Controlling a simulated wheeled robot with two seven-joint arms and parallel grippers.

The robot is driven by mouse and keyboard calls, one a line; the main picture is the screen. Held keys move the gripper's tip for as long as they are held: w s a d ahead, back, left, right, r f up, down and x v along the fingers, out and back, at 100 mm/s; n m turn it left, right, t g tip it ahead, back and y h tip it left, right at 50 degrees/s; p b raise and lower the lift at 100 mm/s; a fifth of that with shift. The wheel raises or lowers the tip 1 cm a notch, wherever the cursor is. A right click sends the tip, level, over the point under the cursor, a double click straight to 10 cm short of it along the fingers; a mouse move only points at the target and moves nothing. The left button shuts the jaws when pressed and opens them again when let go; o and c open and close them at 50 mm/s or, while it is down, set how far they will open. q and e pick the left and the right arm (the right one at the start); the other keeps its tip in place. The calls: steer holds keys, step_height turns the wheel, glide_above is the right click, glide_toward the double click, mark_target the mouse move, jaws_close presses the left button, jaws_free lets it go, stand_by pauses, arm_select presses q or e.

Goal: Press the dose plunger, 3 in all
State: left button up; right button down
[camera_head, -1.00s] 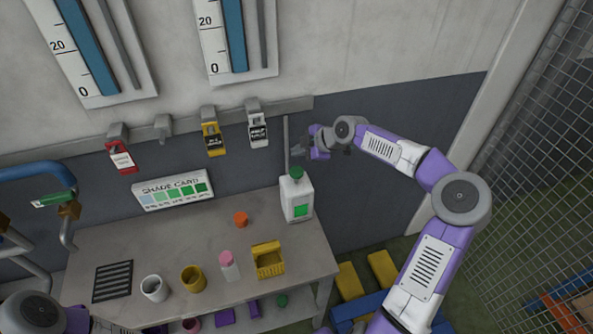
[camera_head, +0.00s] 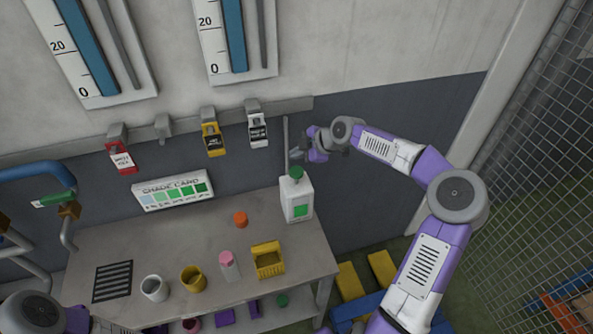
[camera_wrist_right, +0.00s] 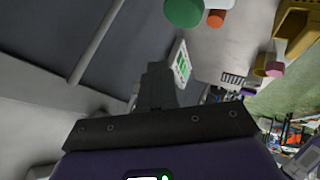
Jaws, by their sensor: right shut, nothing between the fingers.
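The dose plunger is a green round knob (camera_head: 296,172) on top of a white dispenser bottle (camera_head: 297,200) with a green label, at the back right of the bench. The knob also shows at the top of the right wrist view (camera_wrist_right: 184,10). My right gripper (camera_head: 296,153) is shut and empty, just above the knob and apart from it in the picture; the exact gap is hard to tell. Its dark closed fingers show in the right wrist view (camera_wrist_right: 160,85). My left gripper is not in view; only part of my left arm shows at the bottom left.
A thin grey pole (camera_head: 285,135) stands behind the dispenser. Tags hang from a wall rail (camera_head: 180,124).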

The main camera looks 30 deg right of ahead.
steer(key=shift+a+f+g, duration=0.4)
steer(key=shift+a, duration=0.35)
step_height(320, 180, up, 5)
steer(key=t+p, duration=0.1)
glide_above(299, 172)
steer(key=shift+r, duration=0.15)
step_height(299, 172, down, 8)
steer(key=b, duration=0.4)
steer(key=shift+f+b, duration=0.45)
steer(key=shift+b, duration=0.45)
